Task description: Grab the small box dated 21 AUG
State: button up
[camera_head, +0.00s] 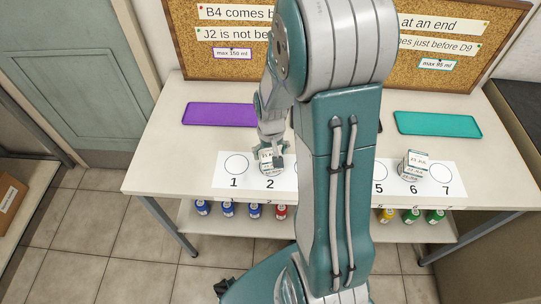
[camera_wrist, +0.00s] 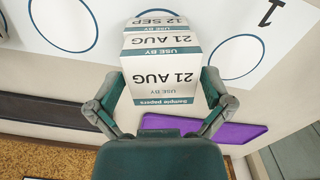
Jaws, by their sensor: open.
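The small white box dated 21 AUG (camera_wrist: 160,75) has teal bands and shows its date on two faces in the wrist view. My gripper (camera_wrist: 165,92) is open, with one finger on each side of this box; I cannot tell whether they touch it. Another box dated 12 SEP (camera_wrist: 155,20) shows just beyond it, seemingly under it in a stack. In the head view, my gripper (camera_head: 270,143) is over the white boxes (camera_head: 267,164) near spot 2, and hides part of them.
Similar white boxes (camera_head: 415,165) stand at spot 6. A purple tray (camera_head: 220,114) and a teal tray (camera_head: 438,123) lie further back on the table. Cork boards stand behind. Coloured bottles (camera_head: 228,210) sit on the lower shelf. Spot 1 (camera_head: 236,165) is empty.

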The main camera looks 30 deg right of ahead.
jog(key=shift+d, duration=0.25)
jog(key=shift+c, duration=1.3)
jog(key=c, duration=0.5)
jog(key=shift+a, duration=0.15)
jog(key=shift+c, duration=0.8)
jog(key=shift+a, duration=0.15)
